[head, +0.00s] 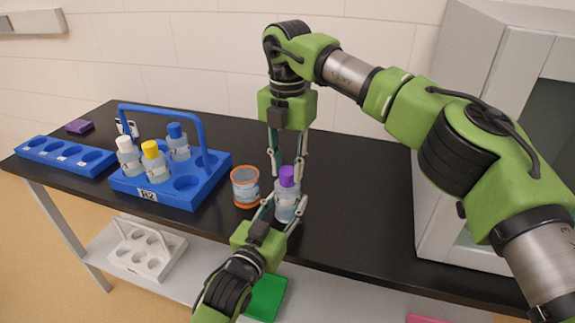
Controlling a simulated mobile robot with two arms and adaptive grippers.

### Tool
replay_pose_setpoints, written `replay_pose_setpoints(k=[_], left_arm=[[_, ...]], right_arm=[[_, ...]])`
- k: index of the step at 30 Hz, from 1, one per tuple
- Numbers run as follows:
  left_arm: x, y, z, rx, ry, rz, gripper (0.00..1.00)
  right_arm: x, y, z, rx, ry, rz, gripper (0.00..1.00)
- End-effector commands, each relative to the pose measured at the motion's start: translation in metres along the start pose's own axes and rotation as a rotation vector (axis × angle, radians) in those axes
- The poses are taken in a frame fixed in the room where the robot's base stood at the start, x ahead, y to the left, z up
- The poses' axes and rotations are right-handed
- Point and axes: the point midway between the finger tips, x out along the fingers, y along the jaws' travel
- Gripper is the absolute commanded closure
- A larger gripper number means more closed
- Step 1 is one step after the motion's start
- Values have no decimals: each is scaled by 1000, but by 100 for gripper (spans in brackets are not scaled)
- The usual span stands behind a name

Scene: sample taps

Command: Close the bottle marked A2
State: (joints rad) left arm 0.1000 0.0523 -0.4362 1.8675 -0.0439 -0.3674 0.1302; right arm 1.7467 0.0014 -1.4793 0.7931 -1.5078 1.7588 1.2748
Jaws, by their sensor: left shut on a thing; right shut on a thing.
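A clear bottle (287,201) with a purple cap (287,176) stands upright near the front edge of the black table, right of the rack. My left gripper (285,208) comes from below and is shut on the bottle's body. My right gripper (283,168) reaches down from above and is shut on the purple cap at the top of the bottle. I cannot read the mark on this bottle. Whether the cap is fully seated is too small to tell.
A blue carrier (213,183) marked R2 holds bottles with white (124,143), yellow (150,149) and blue (175,130) caps. An orange-rimmed jar (245,189) stands close left of the bottle. A blue rack (62,157) lies far left. A grey cabinet (470,120) stands at right.

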Motion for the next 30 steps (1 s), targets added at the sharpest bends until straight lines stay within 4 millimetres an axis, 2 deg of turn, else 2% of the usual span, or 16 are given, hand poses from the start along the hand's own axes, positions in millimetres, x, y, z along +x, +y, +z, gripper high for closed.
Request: replay_pose_setpoints(k=[3, 4, 6, 16, 19, 23, 30], left_arm=[[0, 1, 1, 0, -1, 1, 100], [0, 1, 1, 0, -1, 1, 100], [0, 1, 0, 0, -1, 1, 100], [0, 0, 1, 0, -1, 1, 100], [0, 0, 0, 0, -1, 1, 100], [0, 0, 0, 0, -1, 0, 100], [0, 0, 1, 0, -1, 0, 100]], right_arm=[[0, 0, 2, -6, -4, 2, 100], [0, 0, 2, -6, -4, 2, 72], [0, 0, 2, -7, -4, 2, 55], [-1, 0, 1, -10, -2, 1, 55], [-6, 0, 1, -10, -3, 1, 55], [-25, 1, 1, -11, -4, 2, 55], [-74, 1, 1, -8, -4, 2, 55]])
